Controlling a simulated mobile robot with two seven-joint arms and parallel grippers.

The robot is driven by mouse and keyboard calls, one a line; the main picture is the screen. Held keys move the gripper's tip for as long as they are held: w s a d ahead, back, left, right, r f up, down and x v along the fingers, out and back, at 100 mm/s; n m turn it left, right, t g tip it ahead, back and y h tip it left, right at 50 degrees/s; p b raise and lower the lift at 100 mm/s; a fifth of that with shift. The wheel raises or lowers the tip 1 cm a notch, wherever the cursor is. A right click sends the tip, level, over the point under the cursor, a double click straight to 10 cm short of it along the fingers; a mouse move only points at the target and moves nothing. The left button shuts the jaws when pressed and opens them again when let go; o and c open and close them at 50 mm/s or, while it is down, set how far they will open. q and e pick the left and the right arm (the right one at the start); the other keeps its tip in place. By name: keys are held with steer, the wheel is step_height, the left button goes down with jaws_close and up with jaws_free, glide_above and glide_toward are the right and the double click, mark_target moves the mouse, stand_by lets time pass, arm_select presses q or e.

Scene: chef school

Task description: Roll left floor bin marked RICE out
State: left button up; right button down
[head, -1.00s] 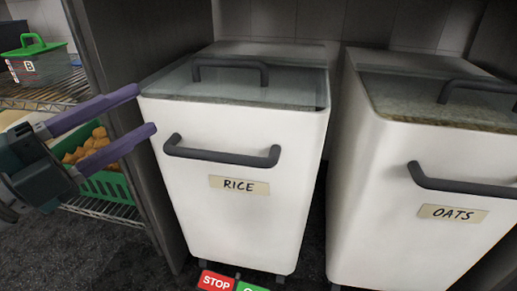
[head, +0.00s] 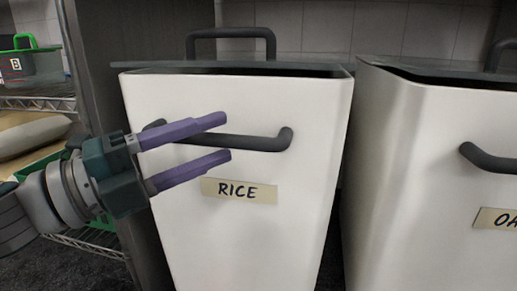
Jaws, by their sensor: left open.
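The white bin labelled RICE (head: 240,240) stands in the middle of the head view, upright, with a dark lid and lid handle (head: 231,33) on top. Its dark front bar handle (head: 262,143) runs across the front above the label (head: 239,191). My left gripper (head: 228,137) is open, its two purple fingers pointing right in front of the bin. In the picture the upper finger overlaps the handle's left part and the lower finger passes below it. I cannot tell whether they touch it. My right gripper is not in view.
A second white bin marked OATS (head: 420,190) stands close on the right, with a narrow gap between. A dark upright panel (head: 110,40) stands left of the RICE bin. Wire shelves (head: 40,104) with a green-handled container (head: 35,65) are further left.

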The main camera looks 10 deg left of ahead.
arm_select(q)
steer(key=shift+w+d+r, duration=0.1)
steer(key=shift+w+d, duration=0.35)
steer(key=shift+d, duration=0.05)
jaws_close()
stand_by(1.2)
